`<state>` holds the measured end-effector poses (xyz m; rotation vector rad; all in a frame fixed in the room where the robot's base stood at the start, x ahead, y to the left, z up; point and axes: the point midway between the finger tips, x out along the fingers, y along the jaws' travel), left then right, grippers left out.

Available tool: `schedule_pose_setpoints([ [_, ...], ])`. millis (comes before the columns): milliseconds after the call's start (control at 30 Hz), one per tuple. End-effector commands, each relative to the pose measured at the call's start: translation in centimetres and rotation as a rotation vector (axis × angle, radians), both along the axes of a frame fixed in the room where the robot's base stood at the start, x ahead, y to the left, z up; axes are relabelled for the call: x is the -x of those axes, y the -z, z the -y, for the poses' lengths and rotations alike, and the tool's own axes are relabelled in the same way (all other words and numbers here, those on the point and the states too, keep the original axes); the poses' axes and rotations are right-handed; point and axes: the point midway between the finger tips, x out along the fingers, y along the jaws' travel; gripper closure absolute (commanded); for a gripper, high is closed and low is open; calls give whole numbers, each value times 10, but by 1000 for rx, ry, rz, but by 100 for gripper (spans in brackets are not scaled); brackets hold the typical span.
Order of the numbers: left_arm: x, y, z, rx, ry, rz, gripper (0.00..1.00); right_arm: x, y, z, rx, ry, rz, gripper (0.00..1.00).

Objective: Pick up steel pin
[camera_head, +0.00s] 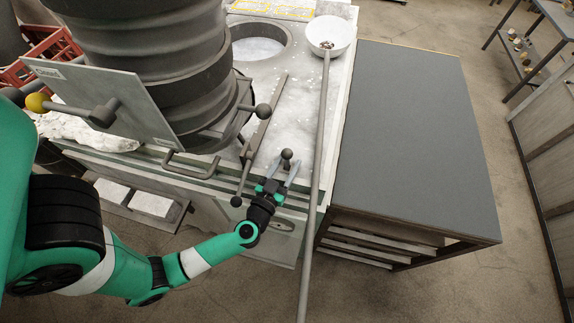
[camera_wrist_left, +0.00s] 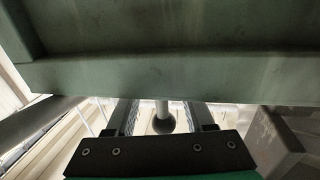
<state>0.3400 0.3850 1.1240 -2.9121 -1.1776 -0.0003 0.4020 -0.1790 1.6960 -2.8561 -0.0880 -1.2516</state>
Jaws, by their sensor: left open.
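A steel pin (camera_head: 287,155) with a dark ball end stands near the front edge of the stove-like bench. My left gripper (camera_head: 284,168) is open, its two fingers pointing toward the pin with the ball end between or just beyond the tips. In the left wrist view the pin's ball (camera_wrist_left: 163,124) and a short pale shaft show between the two spread fingers (camera_wrist_left: 163,112). I cannot tell whether either finger touches it. The pin's other end is hidden. My right gripper is not in view.
A ladle's long handle (camera_head: 318,165) runs just right of the gripper, ending in a white bowl (camera_head: 331,32). A bar with ball ends (camera_head: 237,201) lies close left. A large dark vessel (camera_head: 160,60) stands behind. A green beam (camera_wrist_left: 170,75) crosses the wrist view. The grey tabletop (camera_head: 410,140) is clear.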

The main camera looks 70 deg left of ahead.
Motion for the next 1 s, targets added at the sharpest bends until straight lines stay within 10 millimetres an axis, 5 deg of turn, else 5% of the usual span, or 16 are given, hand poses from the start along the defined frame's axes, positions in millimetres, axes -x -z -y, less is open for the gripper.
schedule_pose_setpoints([
  [100, 0, 0, 0, 0, 1, 0, 50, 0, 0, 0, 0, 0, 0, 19],
  [400, 0, 0, 1, 0, 1, 0, 100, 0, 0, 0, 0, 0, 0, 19],
  [1000, 0, -12, 1, -1, 0, 2, 100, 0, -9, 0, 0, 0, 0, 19],
])
